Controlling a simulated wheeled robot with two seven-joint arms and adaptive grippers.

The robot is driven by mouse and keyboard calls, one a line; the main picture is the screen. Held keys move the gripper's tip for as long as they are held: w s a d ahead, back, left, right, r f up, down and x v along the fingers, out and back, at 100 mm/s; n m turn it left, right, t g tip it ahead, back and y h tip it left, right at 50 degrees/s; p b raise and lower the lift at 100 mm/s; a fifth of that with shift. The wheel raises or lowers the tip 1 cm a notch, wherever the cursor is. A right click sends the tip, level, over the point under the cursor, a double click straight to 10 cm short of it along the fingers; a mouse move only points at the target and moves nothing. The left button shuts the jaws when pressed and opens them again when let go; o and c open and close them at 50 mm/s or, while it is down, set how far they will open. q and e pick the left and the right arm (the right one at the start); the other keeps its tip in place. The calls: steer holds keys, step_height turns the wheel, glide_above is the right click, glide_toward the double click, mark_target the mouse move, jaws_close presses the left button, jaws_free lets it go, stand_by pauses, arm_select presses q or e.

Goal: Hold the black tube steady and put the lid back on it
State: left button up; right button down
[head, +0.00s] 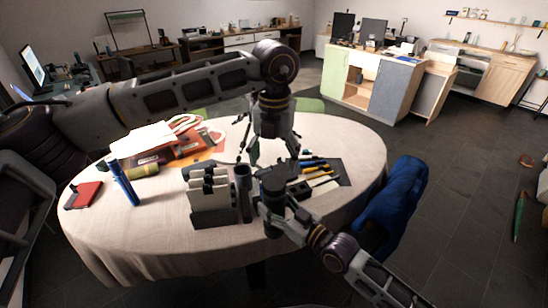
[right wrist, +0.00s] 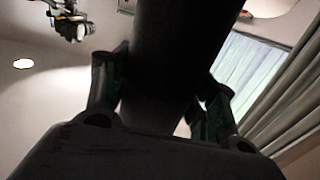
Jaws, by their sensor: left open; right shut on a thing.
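The black tube (head: 274,186) stands roughly upright at the table's near side in the head view. My right gripper (head: 271,208) comes from the lower right and is shut on the tube. In the right wrist view the tube (right wrist: 180,60) is a wide dark cylinder between the two fingers. My left gripper (head: 266,157) points down above the table, behind the tube, with its fingers spread and nothing seen between them. I cannot pick out the lid in either view.
A grey rack (head: 211,200) and a dark cylinder (head: 243,180) stand just left of the tube. Pens (head: 318,170) lie behind it to the right. The front left tablecloth (head: 150,225) is clear.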

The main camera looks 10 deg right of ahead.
mark_target(274, 182)
arm_select(q)
steer(key=n, duration=0.7)
steer(key=shift+n, duration=0.4)
steer(key=n, duration=0.3)
steer(key=shift+n, duration=2.3)
steer(key=shift+f, duration=0.1)
steer(key=shift+f, duration=3.9)
